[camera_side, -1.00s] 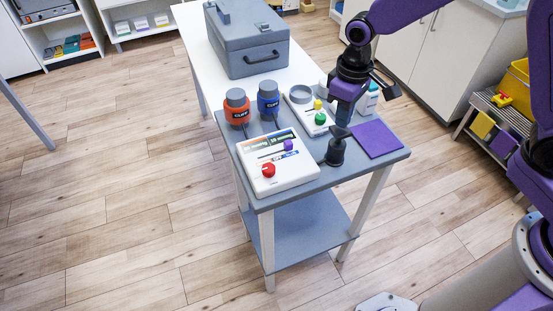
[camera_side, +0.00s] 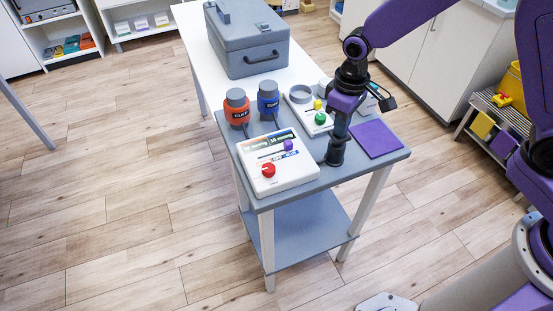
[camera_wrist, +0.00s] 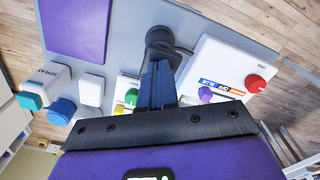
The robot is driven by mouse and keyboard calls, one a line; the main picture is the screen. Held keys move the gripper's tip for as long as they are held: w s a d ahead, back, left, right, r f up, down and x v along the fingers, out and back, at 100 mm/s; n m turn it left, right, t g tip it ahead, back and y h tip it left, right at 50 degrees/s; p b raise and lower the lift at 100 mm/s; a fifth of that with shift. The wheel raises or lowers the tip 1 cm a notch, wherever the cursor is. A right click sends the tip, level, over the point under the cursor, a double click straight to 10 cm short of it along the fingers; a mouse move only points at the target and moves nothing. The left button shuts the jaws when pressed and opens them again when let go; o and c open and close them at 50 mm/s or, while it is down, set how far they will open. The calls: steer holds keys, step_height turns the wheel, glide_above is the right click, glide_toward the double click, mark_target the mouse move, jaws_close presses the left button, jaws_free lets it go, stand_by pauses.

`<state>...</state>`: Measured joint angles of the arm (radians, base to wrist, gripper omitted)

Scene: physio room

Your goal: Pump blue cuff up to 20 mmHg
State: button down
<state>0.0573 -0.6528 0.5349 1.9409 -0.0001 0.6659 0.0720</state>
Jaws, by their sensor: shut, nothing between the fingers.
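The blue cuff (camera_side: 268,100) stands upright at the back of the grey cart top, beside the orange cuff (camera_side: 237,108). A white box (camera_side: 297,178) with a display strip, a red knob (camera_side: 268,170) and a purple knob (camera_side: 288,145) lies at the front; it also shows in the wrist view (camera_wrist: 213,57). A black bulb-shaped pump (camera_side: 335,154) stands right of the box. My gripper (camera_side: 341,136) points down, shut and empty, with its tips at the pump's top. In the wrist view its fingers (camera_wrist: 157,70) overlap the pump (camera_wrist: 162,36); whether they touch is unclear.
A purple mat (camera_side: 377,139) lies right of the pump. Behind my gripper are a white tray with a green knob (camera_side: 320,118) and a yellow knob (camera_side: 318,105), and a spray bottle (camera_wrist: 45,84). A grey case (camera_side: 248,45) stands on the white table behind.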

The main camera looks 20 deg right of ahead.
steer(key=shift+f, duration=0.5)
steer(key=shift+r, duration=1.9)
step_height(320, 180, up, 6)
stand_by(0.5)
steer(key=s+d+n, duration=0.2)
steer(key=s+d, duration=0.2)
steer(key=s, duration=0.5)
steer(key=s+d+r+n, duration=0.1)
steer(key=s+d+n, duration=0.1)
steer(key=s+d, duration=0.3)
steer(key=s+d+r+n, duration=0.1)
steer(key=s+d, duration=0.4)
steer(key=s, duration=0.7)
steer(key=shift+s+n, duration=0.35)
steer(key=shift+n, duration=0.45)
